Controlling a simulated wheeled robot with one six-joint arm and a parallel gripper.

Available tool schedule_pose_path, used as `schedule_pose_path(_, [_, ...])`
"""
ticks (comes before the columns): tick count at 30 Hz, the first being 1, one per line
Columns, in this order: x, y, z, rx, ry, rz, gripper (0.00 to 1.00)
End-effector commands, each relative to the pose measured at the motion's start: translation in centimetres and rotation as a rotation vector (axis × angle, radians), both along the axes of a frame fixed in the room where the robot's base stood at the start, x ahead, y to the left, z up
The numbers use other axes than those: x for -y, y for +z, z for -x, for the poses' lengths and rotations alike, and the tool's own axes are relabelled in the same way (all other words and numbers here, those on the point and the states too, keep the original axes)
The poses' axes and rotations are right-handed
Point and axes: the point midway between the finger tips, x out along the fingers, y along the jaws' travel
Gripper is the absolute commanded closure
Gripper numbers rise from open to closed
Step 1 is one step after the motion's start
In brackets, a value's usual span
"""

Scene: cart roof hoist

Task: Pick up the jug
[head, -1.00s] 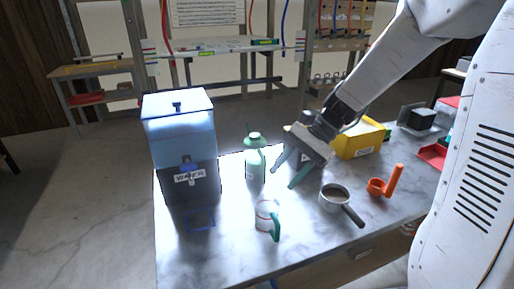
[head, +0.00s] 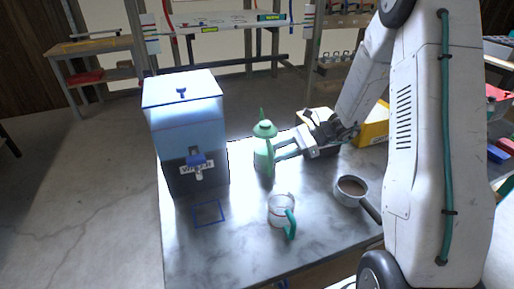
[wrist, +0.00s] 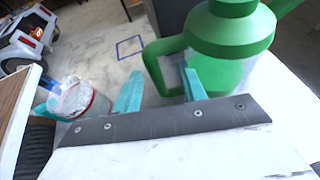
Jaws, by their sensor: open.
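A clear jug (head: 280,211) with a teal handle stands on the marble table, in front of a green canister with a spout (head: 264,151). In the wrist view the clear jug (wrist: 88,98) shows a red rim at the left, apart from my fingers. The green canister (wrist: 232,38) is at the upper right there, with its loop handle toward me. My gripper (wrist: 161,78) is open, its teal fingers on either side of that handle; the right finger overlaps the loop. In the head view my gripper (head: 275,151) is beside the canister. Contact is unclear.
A water dispenser (head: 185,120) stands at the table's left, with a blue square outline (head: 208,213) before it. A metal cup with a dark handle (head: 351,190) stands right of the jug. A yellow box (head: 374,126) is behind. The table's front left is clear.

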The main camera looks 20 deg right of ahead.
Motion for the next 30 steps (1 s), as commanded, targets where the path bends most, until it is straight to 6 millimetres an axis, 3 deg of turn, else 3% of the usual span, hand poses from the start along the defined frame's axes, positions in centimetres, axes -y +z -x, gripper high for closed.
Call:
schedule_pose_path(6, [-3.2, -1.1, -0.4, -0.001, 0.011, 0.000, 0.58])
schedule_pose_path(14, [-3.2, -1.1, -0.4, 0.000, 0.008, 0.001, 0.58])
schedule_pose_path(18, [-3.2, -1.1, -0.4, 0.000, 0.008, 0.001, 0.95])
schedule_pose_path(19, [-3.2, -1.1, -0.4, 0.000, 0.008, 0.001, 1.00])
schedule_pose_path(30, [-3.3, -0.7, -0.5, 0.003, 0.010, 0.001, 1.00])
